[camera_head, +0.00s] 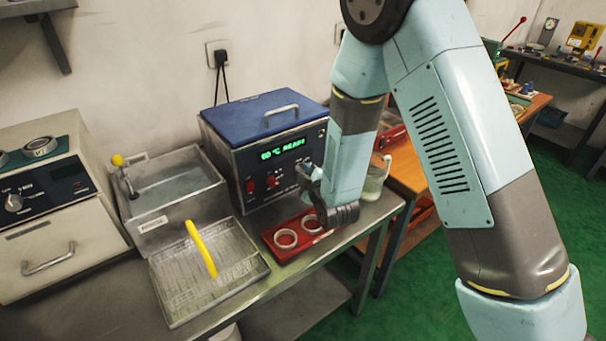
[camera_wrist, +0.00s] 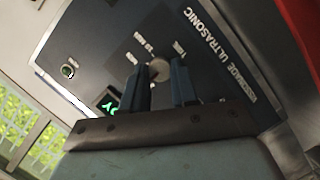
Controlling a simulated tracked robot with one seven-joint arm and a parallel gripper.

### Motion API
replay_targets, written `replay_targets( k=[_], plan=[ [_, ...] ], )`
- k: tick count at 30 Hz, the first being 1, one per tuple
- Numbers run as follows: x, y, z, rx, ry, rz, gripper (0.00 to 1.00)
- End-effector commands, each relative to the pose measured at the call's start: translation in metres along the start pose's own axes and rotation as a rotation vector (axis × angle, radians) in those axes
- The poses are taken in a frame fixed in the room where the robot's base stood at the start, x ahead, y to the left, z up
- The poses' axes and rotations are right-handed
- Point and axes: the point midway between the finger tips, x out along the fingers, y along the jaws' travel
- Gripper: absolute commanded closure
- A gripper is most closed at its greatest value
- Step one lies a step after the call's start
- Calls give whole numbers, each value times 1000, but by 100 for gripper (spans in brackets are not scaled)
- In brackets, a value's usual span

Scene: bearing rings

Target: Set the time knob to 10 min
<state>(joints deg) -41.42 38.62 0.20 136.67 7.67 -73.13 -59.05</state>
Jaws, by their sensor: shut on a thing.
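The ultrasonic cleaner (camera_head: 263,150) is a dark-fronted box with a blue lid and a green display (camera_head: 282,149) that seems to read 60 °C READY. My gripper (camera_head: 308,181) is at the right part of its front panel, and my arm hides that part in the head view. In the wrist view my gripper (camera_wrist: 160,84) has its two dark fingers on either side of a small grey round knob (camera_wrist: 158,70), shut on it. I take this for the time knob.
Two red controls (camera_head: 261,184) sit on the panel's left. A red tray (camera_head: 284,252) with pale rings lies in front of the cleaner. A wire basket (camera_head: 182,293) with a yellow handle and a steel basin (camera_head: 172,188) stand left. A glass beaker (camera_head: 374,184) stands right, behind my arm.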

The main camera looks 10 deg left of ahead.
Motion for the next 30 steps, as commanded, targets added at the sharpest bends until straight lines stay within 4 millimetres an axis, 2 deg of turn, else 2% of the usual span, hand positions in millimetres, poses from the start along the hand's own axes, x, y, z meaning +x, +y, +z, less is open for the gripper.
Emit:
replay_targets(
  k=[1,6,7,17,30],
  plan=[
    [0,0,0,0,0,-1,85],
    [0,0,0,0,-1,-1,100],
    [4,-4,-8,0,4,-2,100],
    [-1,-1,0,50,3,-21,100],
    [-1,2,3,371,9,-135,100]
  ],
)
